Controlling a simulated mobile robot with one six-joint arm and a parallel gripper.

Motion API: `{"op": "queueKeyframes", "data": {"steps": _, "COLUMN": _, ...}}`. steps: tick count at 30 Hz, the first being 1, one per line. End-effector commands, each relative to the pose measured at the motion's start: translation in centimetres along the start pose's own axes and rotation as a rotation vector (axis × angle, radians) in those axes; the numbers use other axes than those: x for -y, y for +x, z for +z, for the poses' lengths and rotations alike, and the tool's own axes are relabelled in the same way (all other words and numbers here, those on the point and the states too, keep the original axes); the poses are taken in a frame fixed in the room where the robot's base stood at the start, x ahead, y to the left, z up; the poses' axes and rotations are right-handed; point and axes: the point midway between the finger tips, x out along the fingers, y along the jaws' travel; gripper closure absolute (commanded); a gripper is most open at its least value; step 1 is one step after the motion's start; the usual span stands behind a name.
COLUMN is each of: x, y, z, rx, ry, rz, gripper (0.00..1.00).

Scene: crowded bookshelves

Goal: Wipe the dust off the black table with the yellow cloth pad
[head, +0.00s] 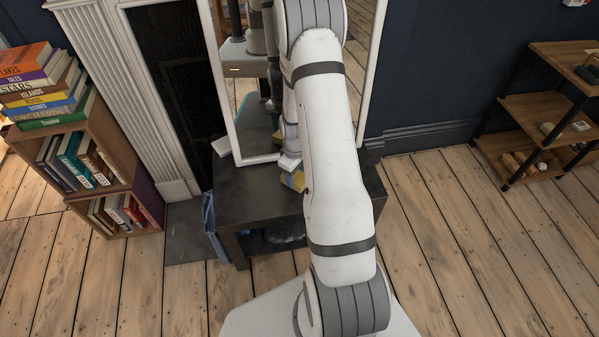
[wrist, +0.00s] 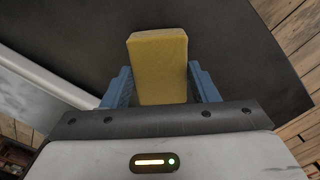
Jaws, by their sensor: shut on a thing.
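The yellow cloth pad (wrist: 160,65) stands between the two blue fingers of my gripper (wrist: 161,85) in the wrist view, and the gripper is shut on it. In the head view a part of the yellow pad (head: 293,180) shows beside my arm, over the black table (head: 243,190). The dark table top (wrist: 225,40) fills much of the wrist view behind the pad. I cannot tell whether the pad touches the table. My arm hides the table's middle and right part. No dust can be made out clearly on the visible surface.
A tall white-framed mirror (head: 228,80) stands at the table's back edge. A bookcase (head: 125,165) with stacked books is at the left, and a wooden shelf unit (head: 535,105) at the right. A blue item (head: 210,222) hangs at the table's left side. Floor at right is clear.

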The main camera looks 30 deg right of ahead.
Motion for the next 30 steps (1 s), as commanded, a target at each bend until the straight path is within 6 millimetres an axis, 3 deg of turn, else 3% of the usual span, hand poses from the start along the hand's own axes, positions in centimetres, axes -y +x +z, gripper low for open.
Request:
{"op": "queueKeyframes", "data": {"steps": 5, "x": -0.1, "y": -0.8, "z": 0.0, "rx": -0.001, "ry": 0.000, "rz": 0.001, "gripper": 0.68}}
{"op": "queueKeyframes", "data": {"steps": 21, "x": 0.0, "y": -6.0, "z": 0.1, "rx": 0.000, "ry": 0.001, "rz": 0.000, "gripper": 0.68}}
{"op": "queueKeyframes", "data": {"steps": 30, "x": 0.0, "y": -6.0, "z": 0.1, "rx": 0.000, "ry": 0.000, "rz": 0.000, "gripper": 0.68}}
